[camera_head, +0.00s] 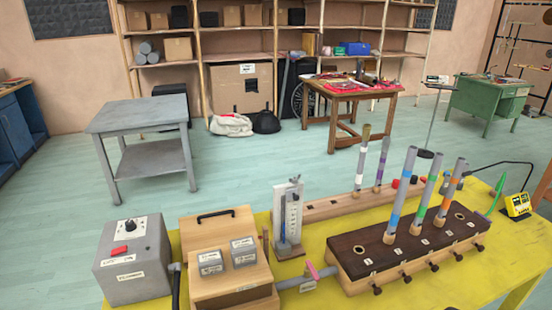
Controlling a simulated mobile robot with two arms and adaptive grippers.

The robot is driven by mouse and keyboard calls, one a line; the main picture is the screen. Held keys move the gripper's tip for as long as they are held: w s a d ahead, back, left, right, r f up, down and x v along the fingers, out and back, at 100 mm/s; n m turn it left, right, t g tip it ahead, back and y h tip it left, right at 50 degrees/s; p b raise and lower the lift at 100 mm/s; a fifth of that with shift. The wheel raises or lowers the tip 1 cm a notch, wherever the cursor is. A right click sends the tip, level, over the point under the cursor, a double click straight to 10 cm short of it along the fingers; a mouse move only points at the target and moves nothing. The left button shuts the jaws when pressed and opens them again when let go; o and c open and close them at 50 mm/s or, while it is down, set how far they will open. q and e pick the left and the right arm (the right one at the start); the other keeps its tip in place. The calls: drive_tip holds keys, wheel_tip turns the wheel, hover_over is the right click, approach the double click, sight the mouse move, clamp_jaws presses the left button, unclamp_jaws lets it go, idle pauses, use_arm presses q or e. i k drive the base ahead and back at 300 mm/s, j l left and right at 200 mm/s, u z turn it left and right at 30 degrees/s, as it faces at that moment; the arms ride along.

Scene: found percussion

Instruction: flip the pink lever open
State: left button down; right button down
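The pink lever (312,270) is small and sits on the grey pipe (297,283) between the wooden box (225,271) and the dark-topped wooden block (400,245). It leans up and to the left, at an angle across the pipe. A small white label lies by it on the pipe. Neither of my grippers is in view, and nothing touches the lever.
A grey control box (135,262) with a red switch stands at the left of the yellow table (480,282). A gauge board (288,215) stands behind the lever. Several upright striped tubes rise from the block. The yellow surface in front of the block is clear.

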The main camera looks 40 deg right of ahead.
sight(309, 267)
drive_tip(key=z, duration=1.6)
